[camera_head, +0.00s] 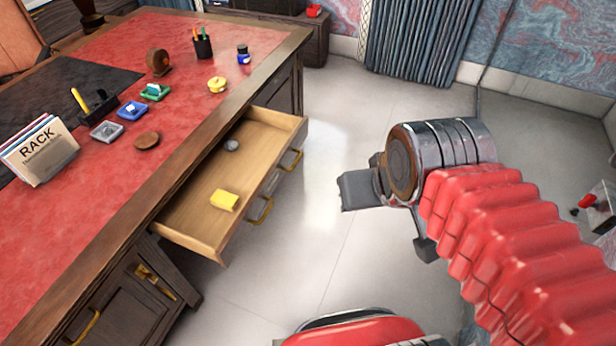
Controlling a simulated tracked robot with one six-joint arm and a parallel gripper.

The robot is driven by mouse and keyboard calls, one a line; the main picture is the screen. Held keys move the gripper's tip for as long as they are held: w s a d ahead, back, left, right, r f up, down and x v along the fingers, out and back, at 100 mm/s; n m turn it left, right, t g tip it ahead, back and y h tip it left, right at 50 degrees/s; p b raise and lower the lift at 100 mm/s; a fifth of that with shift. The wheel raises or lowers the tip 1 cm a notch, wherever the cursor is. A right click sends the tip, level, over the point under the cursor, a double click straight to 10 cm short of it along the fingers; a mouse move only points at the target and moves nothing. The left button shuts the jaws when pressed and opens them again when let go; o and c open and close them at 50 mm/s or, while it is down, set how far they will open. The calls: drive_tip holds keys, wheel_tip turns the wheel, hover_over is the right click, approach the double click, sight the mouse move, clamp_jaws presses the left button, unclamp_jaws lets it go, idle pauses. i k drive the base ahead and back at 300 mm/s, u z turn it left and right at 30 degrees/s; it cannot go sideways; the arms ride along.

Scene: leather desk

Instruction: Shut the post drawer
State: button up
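The post drawer (190,207) is pulled out from the right side of the desk. Its light wooden inside holds a yellow block (224,200) and a small grey round thing (232,144). Two brass handles show on its front, a nearer one (262,210) and a farther one (291,160). My gripper (358,188) hangs over the floor to the right of the drawer front, apart from it in the picture. Its dark fingers partly overlap, so I cannot tell whether it is open or shut. I see nothing held at its tip.
The desk's red leather top (105,205) carries a paper rack (38,150), a pen cup (202,45), an ink bottle (243,54) and several small items. Pale floor (320,250) lies clear between the drawer and my arm. Brass-handled cupboards sit below the desk edge.

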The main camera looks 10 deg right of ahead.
sight(268, 141)
drive_tip(key=u, duration=0.2)
drive_tip(key=i, duration=1.15)
drive_tip(key=u, duration=0.25)
drive_tip(key=k, duration=0.5)
drive_tip(key=z, duration=0.65)
drive_tip(key=i, duration=0.65)
drive_tip(key=u, duration=0.05)
